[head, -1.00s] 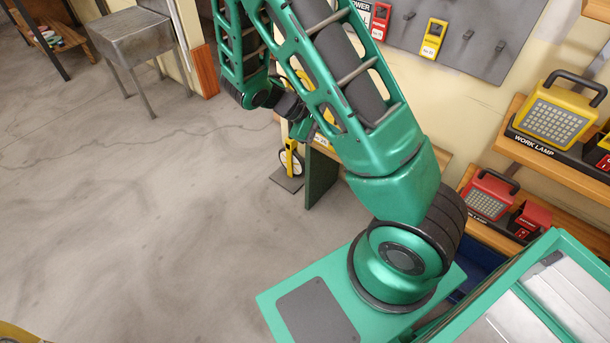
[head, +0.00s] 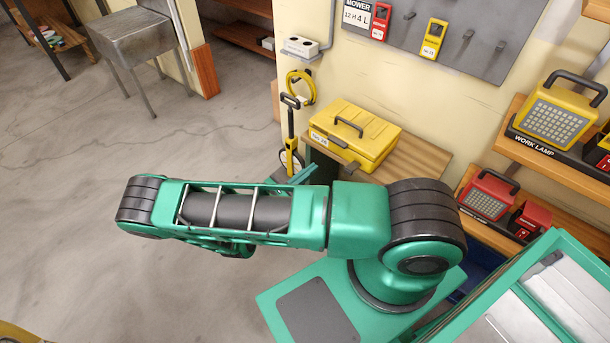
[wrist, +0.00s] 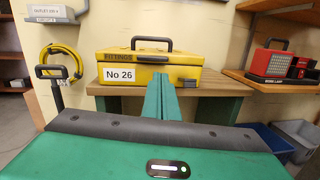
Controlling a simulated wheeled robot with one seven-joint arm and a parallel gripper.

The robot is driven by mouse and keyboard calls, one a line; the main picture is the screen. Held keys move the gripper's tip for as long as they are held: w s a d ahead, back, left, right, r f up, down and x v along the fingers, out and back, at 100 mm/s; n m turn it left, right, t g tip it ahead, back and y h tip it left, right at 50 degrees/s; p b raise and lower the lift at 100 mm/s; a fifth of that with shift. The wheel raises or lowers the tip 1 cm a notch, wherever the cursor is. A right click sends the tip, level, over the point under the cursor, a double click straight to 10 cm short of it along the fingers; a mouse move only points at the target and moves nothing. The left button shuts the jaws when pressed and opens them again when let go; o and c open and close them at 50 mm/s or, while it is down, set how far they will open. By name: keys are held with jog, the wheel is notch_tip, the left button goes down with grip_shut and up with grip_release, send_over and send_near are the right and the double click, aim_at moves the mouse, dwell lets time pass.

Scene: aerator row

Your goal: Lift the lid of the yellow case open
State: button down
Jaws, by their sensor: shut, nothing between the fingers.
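The yellow case (head: 372,145) sits on a wooden bench against the wall, with its lid down and a black handle on the lid. In the wrist view the case (wrist: 195,70) shows its front, with a "No 26" label and a grey latch (wrist: 189,84) right of the middle. My gripper (wrist: 160,78) is shut and empty, its green fingers pointing at the case front and hiding part of it. In the head view my gripper (head: 303,175) is in front of the case, partly hidden by my arm. I cannot tell whether the fingertips touch the case.
The wooden bench (head: 418,160) has bare top right of the case. A yellow measuring wheel (head: 290,130) and a coiled yellow hose (head: 300,88) are at its left. Shelves with a yellow work lamp (head: 553,112) and a red lamp (head: 488,195) stand right.

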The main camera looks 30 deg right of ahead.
jog(key=shift+w+a+f+n+t, duration=0.15)
jog(key=shift+f+n+t, duration=0.6)
jog(key=shift+n+t, duration=0.3)
jog(key=shift+f+x, duration=0.3)
jog(key=shift+x, duration=1.95)
jog(key=shift+f+x, duration=0.35)
jog(key=shift+x, duration=1.9)
jog(key=shift+f+x, duration=0.3)
jog(key=shift+x, duration=2)
jog(key=shift+r, duration=0.15)
jog(key=shift+r, duration=1.15)
